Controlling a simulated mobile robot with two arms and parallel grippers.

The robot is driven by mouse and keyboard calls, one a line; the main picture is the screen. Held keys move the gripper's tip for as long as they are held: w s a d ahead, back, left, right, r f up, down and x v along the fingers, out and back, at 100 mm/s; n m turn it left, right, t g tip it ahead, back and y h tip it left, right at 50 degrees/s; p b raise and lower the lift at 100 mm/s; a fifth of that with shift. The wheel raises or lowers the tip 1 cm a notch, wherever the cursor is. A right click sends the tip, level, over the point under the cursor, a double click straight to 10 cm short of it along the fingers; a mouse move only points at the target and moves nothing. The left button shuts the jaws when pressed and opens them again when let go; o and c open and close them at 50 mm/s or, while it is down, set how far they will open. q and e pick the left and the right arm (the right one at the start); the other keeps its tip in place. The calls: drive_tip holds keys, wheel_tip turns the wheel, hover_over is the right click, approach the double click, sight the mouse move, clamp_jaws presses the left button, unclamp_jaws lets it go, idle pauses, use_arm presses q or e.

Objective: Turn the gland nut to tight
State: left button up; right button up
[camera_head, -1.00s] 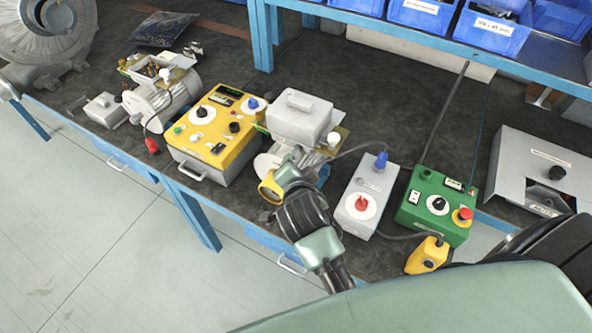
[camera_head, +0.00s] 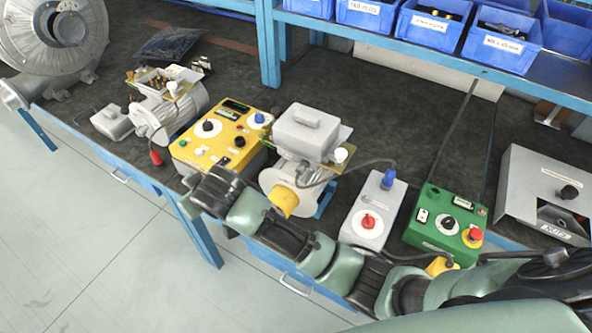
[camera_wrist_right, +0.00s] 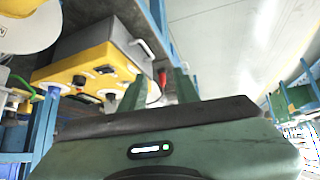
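A motor (camera_head: 285,183) with a grey terminal box (camera_head: 305,132) stands mid-bench, a yellow cap on its near end. A grey cable (camera_head: 345,163) runs from a small grey fitting (camera_head: 303,176) below the box. This fitting looks like the gland nut, but it is too small to read its tightness. My right arm crosses in front of the motor from the right. My right gripper (camera_wrist_right: 158,90) shows two green fingers apart with nothing between them, facing past the yellow control box (camera_wrist_right: 90,68). It is apart from the fitting. My left gripper is not in view.
A yellow control box (camera_head: 222,135) stands left of the motor. A grey box with a red knob (camera_head: 371,212) and a green box (camera_head: 446,215) stand to its right. Blue bins (camera_head: 430,27) line the shelf behind. Floor lies beyond the front edge.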

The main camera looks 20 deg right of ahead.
wheel_tip(320, 180, down, 2)
drive_tip(key=f+n+g+h+b, duration=0.1)
drive_tip(key=n+g, duration=0.1)
drive_tip(key=n, duration=0.6)
drive_tip(key=n+g+h+b, duration=0.2)
drive_tip(key=n+g+h, duration=0.5)
drive_tip(key=n, duration=0.6)
approach(298, 168)
wheel_tip(298, 168, down, 2)
drive_tip(key=s+t+h, duration=0.1)
drive_tip(key=p+x, duration=0.1)
drive_tip(key=x, duration=0.4)
drive_tip(key=shift+d+f+p, duration=0.2)
drive_tip(key=shift+d+p, duration=0.1)
drive_tip(key=shift+p, duration=0.05)
drive_tip(key=shift+d+f, duration=0.25)
drive_tip(key=shift+f, duration=0.4)
clamp_jaws()
